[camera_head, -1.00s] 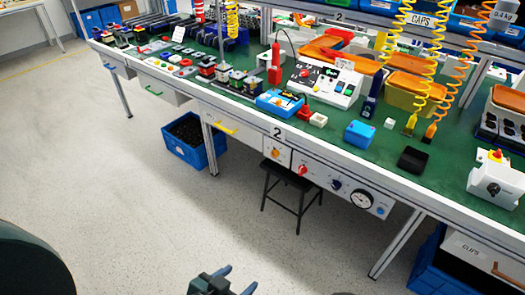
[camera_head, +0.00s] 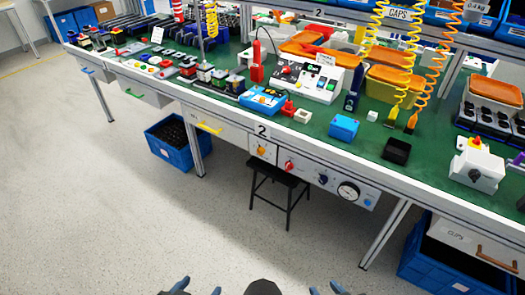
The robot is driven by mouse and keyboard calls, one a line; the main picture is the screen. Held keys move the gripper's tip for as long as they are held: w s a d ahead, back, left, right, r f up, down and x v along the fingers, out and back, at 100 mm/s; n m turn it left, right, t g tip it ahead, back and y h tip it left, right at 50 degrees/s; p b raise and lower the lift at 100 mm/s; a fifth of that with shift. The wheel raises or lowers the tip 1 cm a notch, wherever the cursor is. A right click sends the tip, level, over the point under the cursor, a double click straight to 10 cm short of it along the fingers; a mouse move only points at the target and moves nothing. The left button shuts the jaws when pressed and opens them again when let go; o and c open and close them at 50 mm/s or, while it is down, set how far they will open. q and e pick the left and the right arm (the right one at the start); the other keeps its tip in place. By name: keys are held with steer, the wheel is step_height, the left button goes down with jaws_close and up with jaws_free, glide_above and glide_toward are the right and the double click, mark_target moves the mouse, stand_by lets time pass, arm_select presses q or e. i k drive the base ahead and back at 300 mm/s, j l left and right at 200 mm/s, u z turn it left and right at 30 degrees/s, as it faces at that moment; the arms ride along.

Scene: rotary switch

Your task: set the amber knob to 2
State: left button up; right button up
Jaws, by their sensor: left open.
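The amber knob (camera_head: 261,151) is the leftmost knob on a pale control panel (camera_head: 305,173) mounted under the workbench's front edge. It is small here, and I cannot read its setting or scale. My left gripper (camera_head: 199,288) is at the bottom edge, with its two blue fingertips apart and nothing seen between them. My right gripper (camera_head: 327,290) is at the bottom edge to the right, fingertips apart and seemingly empty. Both grippers are well below the panel in the picture and do not touch it.
The same panel has a red knob (camera_head: 289,165), a dark blue knob (camera_head: 323,180), a dial gauge (camera_head: 348,191) and a light blue knob (camera_head: 368,202). A black stool (camera_head: 277,178) stands below it. A blue crate (camera_head: 173,148) is under the bench. The floor in front is clear.

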mark_target(261, 151)
steer(key=i+z, duration=0.5)
steer(key=i+j+z, duration=0.2)
steer(key=z, duration=0.3)
